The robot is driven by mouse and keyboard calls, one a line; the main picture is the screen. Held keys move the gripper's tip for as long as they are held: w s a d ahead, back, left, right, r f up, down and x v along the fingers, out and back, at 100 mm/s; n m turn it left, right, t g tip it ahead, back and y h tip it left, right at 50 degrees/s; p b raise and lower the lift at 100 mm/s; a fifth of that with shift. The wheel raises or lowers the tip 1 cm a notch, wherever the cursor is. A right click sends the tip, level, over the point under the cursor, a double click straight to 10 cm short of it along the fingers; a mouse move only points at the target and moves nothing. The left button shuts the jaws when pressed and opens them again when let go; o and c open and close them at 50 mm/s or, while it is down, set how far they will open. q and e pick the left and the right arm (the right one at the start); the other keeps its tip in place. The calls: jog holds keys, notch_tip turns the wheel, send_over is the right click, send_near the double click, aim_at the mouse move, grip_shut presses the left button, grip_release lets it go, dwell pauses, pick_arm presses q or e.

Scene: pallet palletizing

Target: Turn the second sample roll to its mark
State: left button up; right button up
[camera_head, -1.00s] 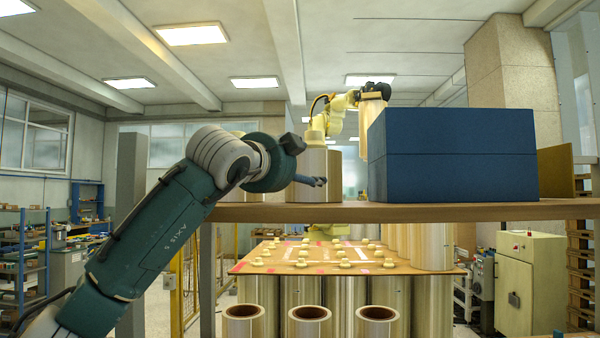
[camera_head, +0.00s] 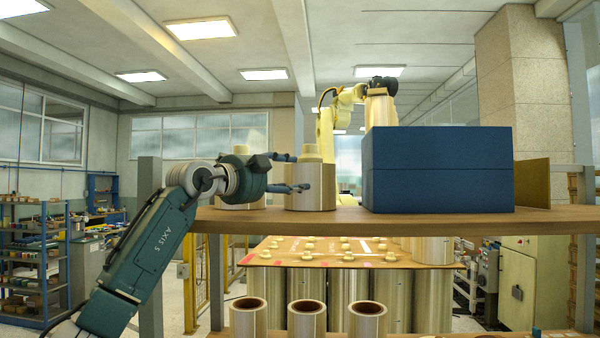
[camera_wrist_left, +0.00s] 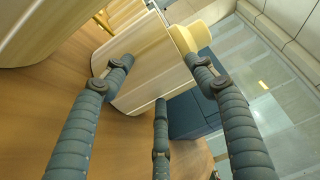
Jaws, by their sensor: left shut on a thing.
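A pale, shiny sample roll (camera_head: 318,194) with a cream knob on top (camera_head: 312,153) stands upright on the wooden shelf (camera_head: 420,220), left of the blue box. My left gripper (camera_head: 297,173) is at its left side, one finger high near the knob and another lower across its face. In the left wrist view the fingers (camera_wrist_left: 160,75) straddle the roll (camera_wrist_left: 140,62) and are shut on it. Another roll (camera_head: 246,204) stands mostly hidden behind my left wrist. I cannot make out a mark on either roll. My right gripper is out of view.
A large blue box (camera_head: 440,170) fills the shelf to the right, with a brown panel (camera_head: 532,183) beyond it. A yellow robot arm (camera_head: 347,100) stands behind. Below are a pallet of rolls (camera_head: 340,251) and several open-cored rolls (camera_head: 306,318) in front.

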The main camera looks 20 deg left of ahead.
aim_at(293, 210)
pick_arm(q)
jog(key=shift+w+d+f+g, duration=0.1)
jog(key=shift+w+f+g, duration=0.15)
jog(key=shift+f, duration=0.35)
jog(key=shift+w+d+f+g, duration=0.1)
jog(key=shift+w+f+g, duration=0.1)
jog(key=shift+f, duration=0.4)
jog(key=o, duration=1.7)
jog(key=shift+a, duration=0.15)
jog(key=shift+c, duration=0.2)
jog(key=o, duration=0.4)
jog(key=shift+w+f, duration=0.15)
jog(key=shift+w, duration=0.15)
jog(key=shift+o, duration=1.2)
jog(key=shift+w+f, duration=0.15)
jog(key=shift+w, duration=0.4)
jog(key=shift+s, duration=0.15)
jog(key=v, duration=1)
jog(key=shift+s+a, duration=0.15)
jog(key=shift+s, duration=0.7)
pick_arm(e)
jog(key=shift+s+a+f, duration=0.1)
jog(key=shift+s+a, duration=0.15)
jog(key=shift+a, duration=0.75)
